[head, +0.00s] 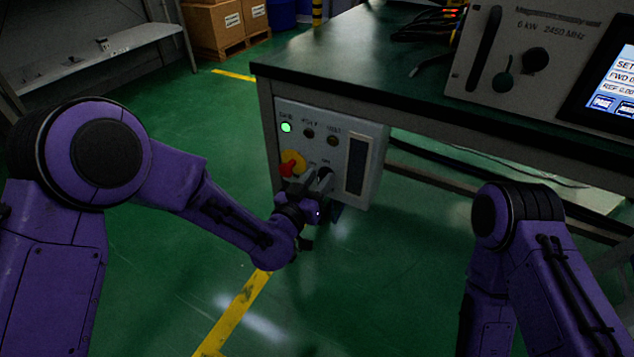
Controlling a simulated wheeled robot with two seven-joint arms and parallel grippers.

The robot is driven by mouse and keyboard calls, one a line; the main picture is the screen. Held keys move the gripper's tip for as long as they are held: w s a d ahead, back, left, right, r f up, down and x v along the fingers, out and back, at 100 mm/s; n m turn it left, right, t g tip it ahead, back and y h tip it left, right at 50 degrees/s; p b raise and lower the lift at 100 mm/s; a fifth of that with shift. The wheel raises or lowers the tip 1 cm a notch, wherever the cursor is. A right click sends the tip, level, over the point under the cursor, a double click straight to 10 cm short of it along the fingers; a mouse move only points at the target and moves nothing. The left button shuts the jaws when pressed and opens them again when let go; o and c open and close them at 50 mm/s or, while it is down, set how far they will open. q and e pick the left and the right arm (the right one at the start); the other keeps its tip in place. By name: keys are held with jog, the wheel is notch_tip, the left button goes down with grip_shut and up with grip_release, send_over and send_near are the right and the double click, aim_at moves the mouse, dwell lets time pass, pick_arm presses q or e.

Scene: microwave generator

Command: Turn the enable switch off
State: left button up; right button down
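A light grey control box (374,132) hangs on the side of the green-topped bench. It carries a lit green lamp (286,127), two dark unlit lamps or buttons, and a red emergency stop (288,168) on a yellow base. A dark switch (325,173) sits right of the emergency stop, partly hidden by my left gripper. My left gripper (318,182) is at the lower part of the box, right at this switch. Its fingers are small and dark, so I cannot tell whether they touch or grip it. My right arm comes in at the lower right; its gripper is out of view.
The bench (345,45) has a microwave generator (530,60) with knobs and a lit screen on top. Black cables (430,25) lie at its back. Cardboard boxes (215,25) and a grey shelf (90,60) stand behind. The green floor left of the bench is clear.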

pick_arm(q)
grip_shut()
jog(key=shift+n, duration=0.3)
jog(key=shift+w+a+f+n+p, duration=0.15)
jog(key=shift+n+p, duration=0.35)
jog(key=shift+n, duration=2.05)
jog(key=shift+a+f+n+p, duration=0.1)
jog(key=shift+f+n+p, duration=0.35)
jog(key=shift+n, duration=2.05)
jog(key=shift+w+a+f+n+p, duration=0.15)
jog(key=shift+n+p, duration=0.45)
jog(key=shift+n, duration=1.95)
jog(key=shift+s+r, duration=0.1)
jog(key=shift+s, duration=0.05)
grip_release()
